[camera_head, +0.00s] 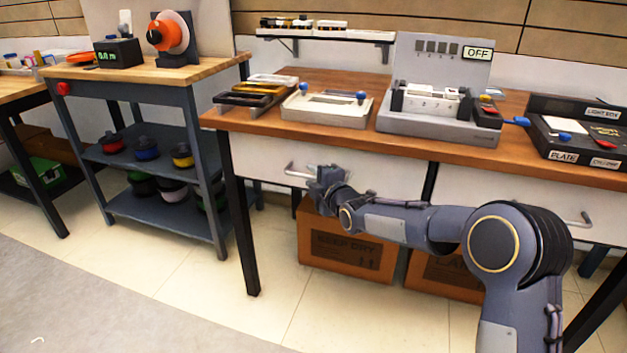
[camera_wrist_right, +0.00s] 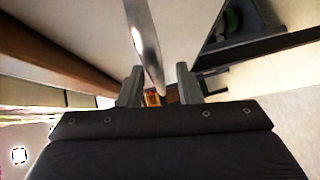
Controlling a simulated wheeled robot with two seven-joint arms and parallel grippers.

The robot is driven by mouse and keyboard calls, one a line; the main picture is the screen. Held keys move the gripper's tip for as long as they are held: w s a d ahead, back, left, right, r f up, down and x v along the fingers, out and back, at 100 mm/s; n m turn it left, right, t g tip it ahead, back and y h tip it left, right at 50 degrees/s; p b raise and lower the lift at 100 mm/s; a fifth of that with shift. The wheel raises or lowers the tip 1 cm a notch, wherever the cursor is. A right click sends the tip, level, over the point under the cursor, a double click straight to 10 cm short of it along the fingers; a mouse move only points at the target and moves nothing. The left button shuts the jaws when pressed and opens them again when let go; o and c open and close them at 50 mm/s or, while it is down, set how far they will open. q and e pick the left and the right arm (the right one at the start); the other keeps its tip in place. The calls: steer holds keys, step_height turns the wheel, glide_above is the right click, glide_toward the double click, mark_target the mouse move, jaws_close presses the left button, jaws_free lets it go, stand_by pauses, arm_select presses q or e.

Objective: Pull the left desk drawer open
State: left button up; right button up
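The left desk drawer (camera_head: 385,177) has a white front and sits under the wooden desk top, looking closed. Its metal bar handle (camera_head: 291,169) is on the front, at the left of my right gripper (camera_head: 325,176). In the right wrist view, the handle (camera_wrist_right: 143,40) runs down between the two fingers of my right gripper (camera_wrist_right: 160,86), which stand apart on either side of it. I see no firm grip on the bar. The gripper hides part of the handle in the head view. My left gripper is not in view.
A right drawer with its own handle (camera_head: 578,219) is beside the left one. Cardboard boxes (camera_head: 345,245) stand on the floor below. A grey shelf cart (camera_head: 150,150) stands left of the desk (camera_head: 330,134). The tiled floor in front is clear.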

jaws_close()
stand_by(0.4)
